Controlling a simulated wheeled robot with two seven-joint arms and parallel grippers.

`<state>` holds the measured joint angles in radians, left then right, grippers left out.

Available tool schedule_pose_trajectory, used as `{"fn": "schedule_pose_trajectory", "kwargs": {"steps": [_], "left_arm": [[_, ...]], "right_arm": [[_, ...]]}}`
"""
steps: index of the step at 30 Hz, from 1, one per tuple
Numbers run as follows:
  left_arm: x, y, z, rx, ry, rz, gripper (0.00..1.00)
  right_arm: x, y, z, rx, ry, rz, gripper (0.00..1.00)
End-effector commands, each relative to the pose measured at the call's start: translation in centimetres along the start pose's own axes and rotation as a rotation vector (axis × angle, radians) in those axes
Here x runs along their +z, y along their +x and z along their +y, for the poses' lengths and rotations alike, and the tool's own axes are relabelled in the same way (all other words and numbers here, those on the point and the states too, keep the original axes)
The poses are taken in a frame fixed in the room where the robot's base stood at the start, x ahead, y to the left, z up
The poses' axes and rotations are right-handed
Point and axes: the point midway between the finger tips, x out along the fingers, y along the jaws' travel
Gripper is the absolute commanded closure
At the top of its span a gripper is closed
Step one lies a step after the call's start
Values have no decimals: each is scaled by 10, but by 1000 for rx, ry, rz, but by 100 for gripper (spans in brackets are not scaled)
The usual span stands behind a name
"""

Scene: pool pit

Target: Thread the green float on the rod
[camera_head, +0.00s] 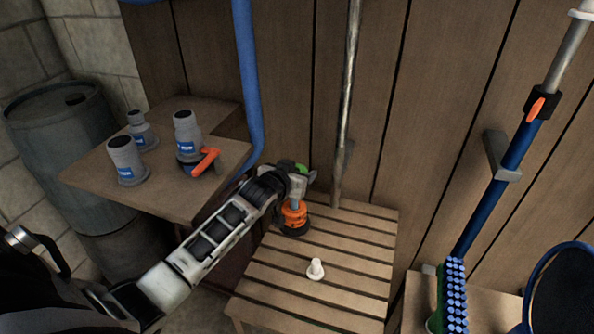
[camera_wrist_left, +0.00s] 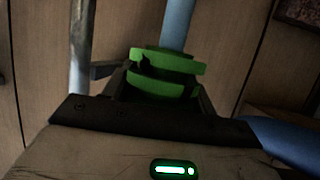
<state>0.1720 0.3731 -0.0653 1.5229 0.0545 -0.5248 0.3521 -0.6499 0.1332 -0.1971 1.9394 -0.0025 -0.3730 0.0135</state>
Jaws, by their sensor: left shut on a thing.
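My left gripper (camera_head: 303,177) is shut on the green float (camera_head: 302,168), above the slatted table. In the left wrist view the green float (camera_wrist_left: 165,72) sits between the fingers, its stacked rings partly hidden by them. An orange float (camera_head: 294,216) stands on the table directly below the gripper. A short piece of grey rod (camera_head: 295,203) shows above the orange float. A pale blue bar (camera_wrist_left: 177,25) rises behind or out of the green float; I cannot tell whether it passes through. My right gripper is out of view.
A white peg-like piece (camera_head: 316,269) stands on the slatted table (camera_head: 345,290). A metal pole (camera_head: 348,90) rises behind the table. A blue hose (camera_head: 247,80) and a side table (camera_head: 215,195) with grey fittings lie left. A blue-handled brush (camera_head: 497,185) is right.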

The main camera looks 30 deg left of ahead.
Motion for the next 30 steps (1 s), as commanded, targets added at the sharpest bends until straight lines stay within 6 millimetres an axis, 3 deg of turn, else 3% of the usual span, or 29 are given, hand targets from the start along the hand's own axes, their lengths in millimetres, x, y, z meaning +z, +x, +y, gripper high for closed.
{"fn": "schedule_pose_trajectory", "kwargs": {"steps": [18, 30], "left_arm": [[21, 9, 0, 0, 0, 0, 66], [22, 9, 0, 0, 0, 0, 66]], "right_arm": [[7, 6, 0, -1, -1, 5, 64], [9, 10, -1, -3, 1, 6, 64]]}}
